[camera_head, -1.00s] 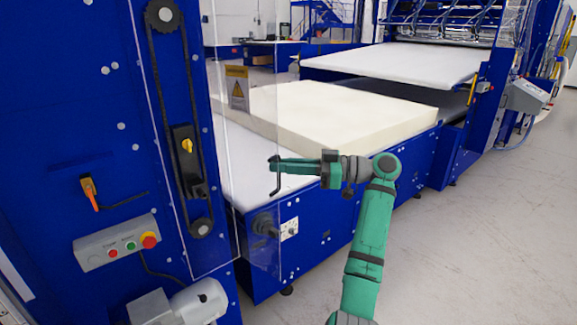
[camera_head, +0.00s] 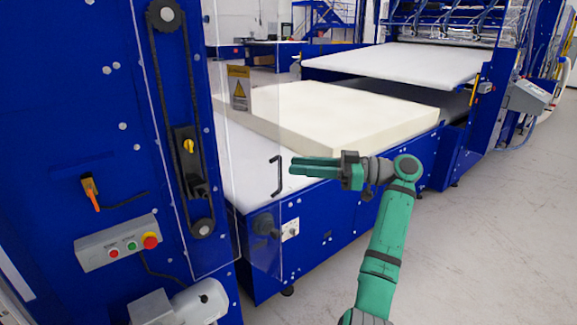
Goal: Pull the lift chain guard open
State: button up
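The chain guard (camera_head: 253,135) is a clear panel with a yellow warning label. It stands out to the right from the blue column, at an angle to the column's face. Its black handle (camera_head: 277,176) is near its right edge. The lift chain (camera_head: 160,85) runs between two sprockets on the column, left of the panel. My gripper (camera_head: 291,166) is just right of the handle, apart from it and empty. Its two green fingers point left with a narrow gap between them.
A foam block (camera_head: 340,110) lies on the white conveyor bed (camera_head: 240,178) behind the panel. A grey button box (camera_head: 118,243) and a motor (camera_head: 200,302) sit at lower left. The floor (camera_head: 480,250) at right is clear.

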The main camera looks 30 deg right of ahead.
jog(key=v, duration=0.6)
jog(key=shift+d, duration=0.1)
dwell(0.4)
